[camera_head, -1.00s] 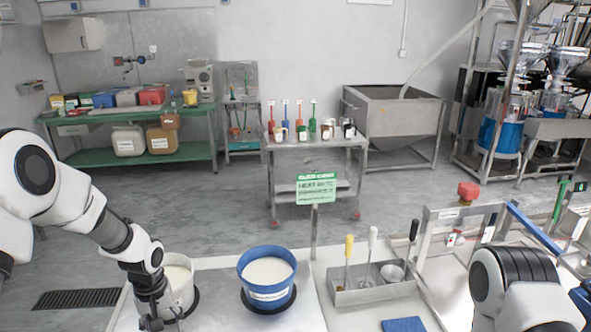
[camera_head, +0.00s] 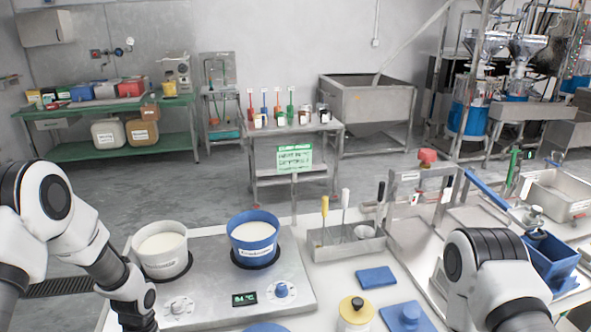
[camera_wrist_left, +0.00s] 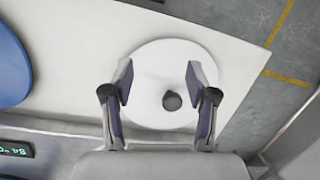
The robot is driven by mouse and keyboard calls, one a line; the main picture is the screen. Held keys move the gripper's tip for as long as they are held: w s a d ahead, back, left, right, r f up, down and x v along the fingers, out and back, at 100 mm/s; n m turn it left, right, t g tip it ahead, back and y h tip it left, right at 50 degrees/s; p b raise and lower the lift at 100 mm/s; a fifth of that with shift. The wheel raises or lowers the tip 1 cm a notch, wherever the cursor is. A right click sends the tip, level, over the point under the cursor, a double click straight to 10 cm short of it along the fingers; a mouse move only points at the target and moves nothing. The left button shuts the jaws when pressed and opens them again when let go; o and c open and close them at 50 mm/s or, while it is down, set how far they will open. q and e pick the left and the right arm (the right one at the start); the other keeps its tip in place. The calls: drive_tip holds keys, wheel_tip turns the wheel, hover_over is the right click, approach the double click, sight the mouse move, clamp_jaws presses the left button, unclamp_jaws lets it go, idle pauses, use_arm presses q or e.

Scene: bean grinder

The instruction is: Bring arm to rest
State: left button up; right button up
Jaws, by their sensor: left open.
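My left arm (camera_head: 75,225) comes in from the left in the head view and reaches down past the hot plate's left front. Its fingertips are cut off by the bottom edge there. In the left wrist view my left gripper (camera_wrist_left: 160,75) is open and empty. A white round lid (camera_wrist_left: 150,60) with a dark knob (camera_wrist_left: 172,100) lies below it, with the fingers spread on either side of the knob, apart from it. My right arm (camera_head: 492,280) shows at the lower right; its gripper is out of view.
A white pot (camera_head: 163,265) and a blue pot (camera_head: 256,254), both with white contents, stand on the steel hot plate (camera_head: 215,292). A blue round thing (camera_head: 267,328) lies in front. A tool caddy (camera_head: 345,245), yellow-topped jar (camera_head: 356,313) and blue mat (camera_head: 376,277) stand right.

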use_arm(q)
drive_tip(key=s+d+f+m+t, duration=0.1)
drive_tip(key=s+d+f, duration=0.1)
drive_tip(key=s+f, duration=0.2)
drive_tip(key=s+d+f+m+b, duration=0.1)
drive_tip(key=s+f, duration=0.3)
drive_tip(key=s, duration=0.6)
drive_tip(key=s+d+f+m+t+b, duration=0.1)
drive_tip(key=s+d+f+m, duration=0.2)
drive_tip(key=s, duration=0.4)
drive_tip(key=shift+d+f+t, duration=0.25)
drive_tip(key=shift+f+t, duration=0.05)
drive_tip(key=shift+f, duration=0.15)
drive_tip(key=shift+s, duration=0.15)
